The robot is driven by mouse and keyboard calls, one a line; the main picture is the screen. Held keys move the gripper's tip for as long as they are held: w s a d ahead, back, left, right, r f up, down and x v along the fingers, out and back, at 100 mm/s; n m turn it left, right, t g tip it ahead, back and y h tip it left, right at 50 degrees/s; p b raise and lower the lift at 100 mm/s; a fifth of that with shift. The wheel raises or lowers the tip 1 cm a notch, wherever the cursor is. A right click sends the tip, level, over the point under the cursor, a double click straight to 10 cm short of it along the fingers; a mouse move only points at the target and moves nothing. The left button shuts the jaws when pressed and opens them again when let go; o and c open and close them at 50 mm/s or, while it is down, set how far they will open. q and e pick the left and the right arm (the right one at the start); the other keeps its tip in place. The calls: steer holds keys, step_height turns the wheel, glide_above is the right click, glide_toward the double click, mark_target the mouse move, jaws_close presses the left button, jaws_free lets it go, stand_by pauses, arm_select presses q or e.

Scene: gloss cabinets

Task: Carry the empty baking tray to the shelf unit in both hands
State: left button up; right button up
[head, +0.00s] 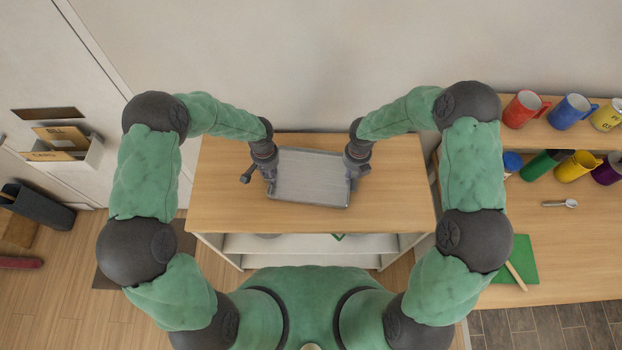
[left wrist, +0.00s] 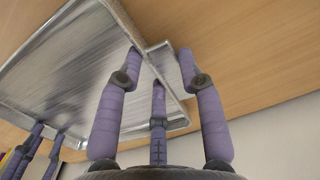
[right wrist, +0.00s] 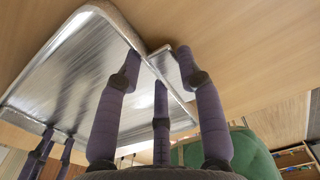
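The empty grey metal baking tray (head: 309,177) is over the wooden top of the low shelf unit (head: 222,205), near its middle. I cannot tell whether it touches the top. My left gripper (head: 264,175) is at the tray's left end and my right gripper (head: 354,172) at its right end. In the left wrist view the fingers (left wrist: 159,53) are closed around the tray's end tab (left wrist: 166,70). In the right wrist view the fingers (right wrist: 160,50) are likewise around the other end tab (right wrist: 171,70). The tray's interior is bare.
A wooden desk with a back shelf stands at the right, with several coloured mugs (head: 571,109), a green board (head: 520,255) and a spoon (head: 560,203). A wall letter holder (head: 70,150) and a dark bin (head: 38,207) are at the left. The unit's top is bare around the tray.

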arm_select(q)
steer(key=o, duration=0.4)
arm_select(e)
steer(key=o, duration=0.4)
steer(key=shift+r, duration=0.15)
arm_select(q)
step_height(320, 180, up, 12)
arm_select(e)
step_height(320, 180, up, 12)
steer(key=shift+f, duration=0.1)
stand_by(0.7)
